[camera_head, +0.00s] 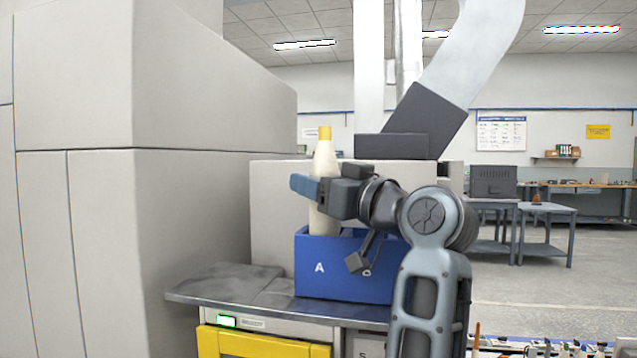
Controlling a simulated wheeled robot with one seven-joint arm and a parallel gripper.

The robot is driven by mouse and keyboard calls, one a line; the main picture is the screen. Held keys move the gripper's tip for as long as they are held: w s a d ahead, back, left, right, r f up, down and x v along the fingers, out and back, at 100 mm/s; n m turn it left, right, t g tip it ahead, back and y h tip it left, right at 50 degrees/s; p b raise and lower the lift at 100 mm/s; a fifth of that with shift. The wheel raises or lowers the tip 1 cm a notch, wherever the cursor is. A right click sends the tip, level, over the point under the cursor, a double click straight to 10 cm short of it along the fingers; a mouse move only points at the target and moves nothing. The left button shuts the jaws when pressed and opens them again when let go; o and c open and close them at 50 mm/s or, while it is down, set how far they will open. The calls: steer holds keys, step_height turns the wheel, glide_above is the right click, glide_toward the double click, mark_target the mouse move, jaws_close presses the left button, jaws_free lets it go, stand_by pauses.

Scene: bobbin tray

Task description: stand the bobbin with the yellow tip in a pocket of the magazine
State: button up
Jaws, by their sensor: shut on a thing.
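The bobbin with the yellow tip (325,160) is cream-coloured and stands upright, tip up. My gripper (308,188) is shut on it at about mid-height, with its blue fingers across the bobbin. The magazine (318,282) is a blue box lettered "A" and, partly covered, a second letter, on the metal counter. The bobbin's lower end shows in front of or at the magazine's upper edge at its left part. I cannot tell whether it is inside a pocket. My arm hides the magazine's right part, and the pockets' insides are not visible.
The grey metal counter (215,287) has free room left of the magazine. A tall grey cabinet (200,200) stands close on the left. A pale machine housing (275,205) is behind the magazine. A yellow frame (262,345) is below the counter edge.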

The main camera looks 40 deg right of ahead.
steer(key=shift+f+b, duration=1.1)
steer(key=shift+f, duration=0.45)
steer(key=o, duration=1.2)
steer(key=shift+r, duration=0.1)
